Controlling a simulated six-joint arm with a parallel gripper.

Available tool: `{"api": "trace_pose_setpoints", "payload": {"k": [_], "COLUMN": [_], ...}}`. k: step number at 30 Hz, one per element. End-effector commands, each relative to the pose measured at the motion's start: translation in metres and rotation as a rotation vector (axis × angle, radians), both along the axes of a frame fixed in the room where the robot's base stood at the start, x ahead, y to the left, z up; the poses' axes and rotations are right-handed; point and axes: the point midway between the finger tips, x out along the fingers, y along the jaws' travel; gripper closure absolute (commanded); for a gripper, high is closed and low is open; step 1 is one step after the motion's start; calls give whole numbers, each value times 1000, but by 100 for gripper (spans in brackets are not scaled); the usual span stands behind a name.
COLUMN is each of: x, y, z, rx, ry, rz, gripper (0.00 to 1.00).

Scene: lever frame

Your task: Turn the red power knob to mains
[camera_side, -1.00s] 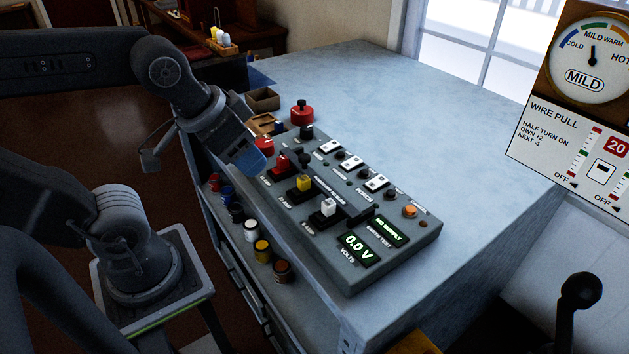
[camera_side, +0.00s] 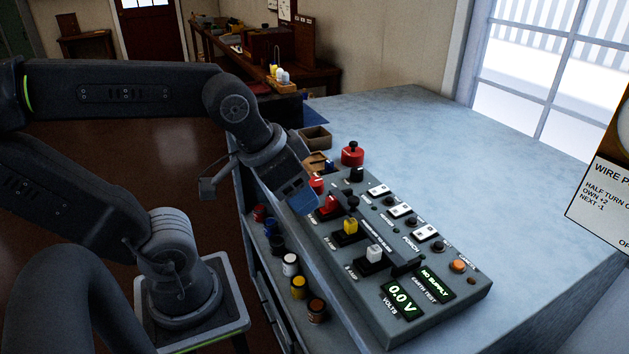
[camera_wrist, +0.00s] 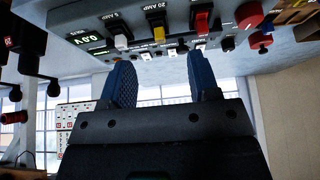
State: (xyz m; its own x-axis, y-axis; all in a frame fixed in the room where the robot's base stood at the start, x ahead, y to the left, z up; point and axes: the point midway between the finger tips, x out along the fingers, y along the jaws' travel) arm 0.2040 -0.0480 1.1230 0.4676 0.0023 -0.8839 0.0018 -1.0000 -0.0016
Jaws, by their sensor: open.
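The red knob (camera_side: 317,182) is at the far left end of the grey control panel (camera_side: 440,310), partly hidden behind my gripper in the side view. In the wrist view the red knob (camera_wrist: 249,15) shows a pale mark and lies up and right of my fingers; I cannot read its positions. My gripper (camera_side: 301,197) has blue fingers and hangs over the panel's left edge, near the red switch (camera_side: 327,207). In the wrist view my gripper (camera_wrist: 162,75) is open, with nothing between its fingers. The panel's displays read 0.0 V (camera_side: 402,301) and NO SUPPLY (camera_side: 437,282).
A yellow switch (camera_side: 350,227) and a white switch (camera_side: 374,252) stand along the panel. A red mushroom-shaped button (camera_side: 352,154) stands beyond it. Several coloured jars, including a yellow one (camera_side: 299,287), line the lower shelf. The bench top (camera_side: 420,125) behind is clear.

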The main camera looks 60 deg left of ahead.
Motion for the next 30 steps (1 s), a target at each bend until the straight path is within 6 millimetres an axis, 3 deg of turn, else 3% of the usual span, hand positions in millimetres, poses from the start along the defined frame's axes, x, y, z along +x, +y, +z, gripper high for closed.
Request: {"api": "trace_pose_setpoints", "payload": {"k": [5, 12, 18, 25, 30], "x": [25, 79, 101, 105, 104], "y": [22, 90, 135, 146, 146], "z": [15, 35, 37, 29, 1], "rx": [23, 32, 9, 1, 0], "ry": [95, 335, 464, 495, 498], "rz": [50, 150, 195, 202, 202], "gripper": [45, 45, 45, 45, 45]}}
